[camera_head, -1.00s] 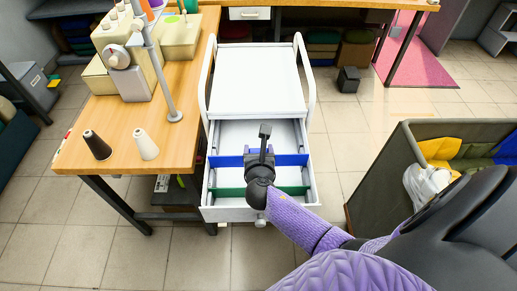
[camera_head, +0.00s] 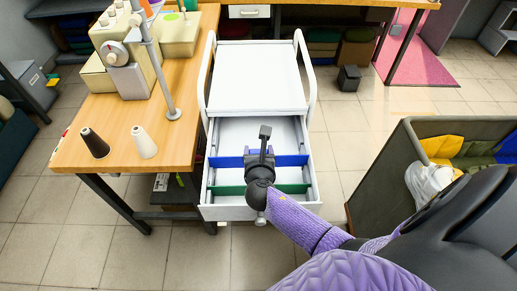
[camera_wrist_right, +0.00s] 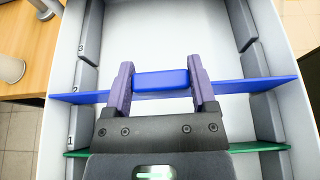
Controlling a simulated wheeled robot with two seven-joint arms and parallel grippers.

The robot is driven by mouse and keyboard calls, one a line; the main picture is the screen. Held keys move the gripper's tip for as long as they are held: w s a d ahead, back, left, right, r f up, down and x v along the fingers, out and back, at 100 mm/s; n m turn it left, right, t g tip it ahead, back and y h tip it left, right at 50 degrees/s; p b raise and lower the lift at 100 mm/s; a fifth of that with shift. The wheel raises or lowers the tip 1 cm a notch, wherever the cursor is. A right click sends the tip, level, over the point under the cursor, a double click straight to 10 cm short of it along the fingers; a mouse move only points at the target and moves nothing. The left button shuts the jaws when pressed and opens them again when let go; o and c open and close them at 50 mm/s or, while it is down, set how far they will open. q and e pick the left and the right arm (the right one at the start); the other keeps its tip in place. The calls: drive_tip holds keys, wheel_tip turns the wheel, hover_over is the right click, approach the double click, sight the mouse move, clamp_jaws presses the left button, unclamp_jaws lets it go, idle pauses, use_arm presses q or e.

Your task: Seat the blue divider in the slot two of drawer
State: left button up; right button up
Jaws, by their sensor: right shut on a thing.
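The blue divider (camera_head: 291,160) spans the open drawer (camera_head: 237,213) of the white cart from side to side; it also shows in the right wrist view (camera_wrist_right: 257,85). My right gripper (camera_head: 262,151) is over the drawer, its purple fingers shut on the divider's raised middle tab (camera_wrist_right: 161,80). In the wrist view the divider's ends line up with the gaps in the side rails by the mark 2 (camera_wrist_right: 75,90). I cannot tell how deep the ends sit. A green divider (camera_head: 230,190) crosses the drawer nearer the front, by mark 1. My left gripper is out of view.
The cart's top (camera_head: 258,75) stands behind the drawer. A wooden table (camera_head: 185,130) with a sewing machine and two thread cones is close on the left. A grey bin (camera_head: 378,165) with bagged items stands on the right. The drawer's rear part is empty.

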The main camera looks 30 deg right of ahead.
drive_tip(key=shift+f+b, duration=0.4)
drive_tip(key=shift+f, duration=0.15)
drive_tip(key=o, duration=1.2)
drive_tip(key=shift+c, duration=0.2)
drive_tip(key=s+a+r+p, duration=0.2)
drive_tip(key=s+r+p, duration=0.2)
drive_tip(key=p, duration=0.1)
drive_tip(key=shift+a+p, duration=0.25)
drive_tip(key=shift+p, duration=0.05)
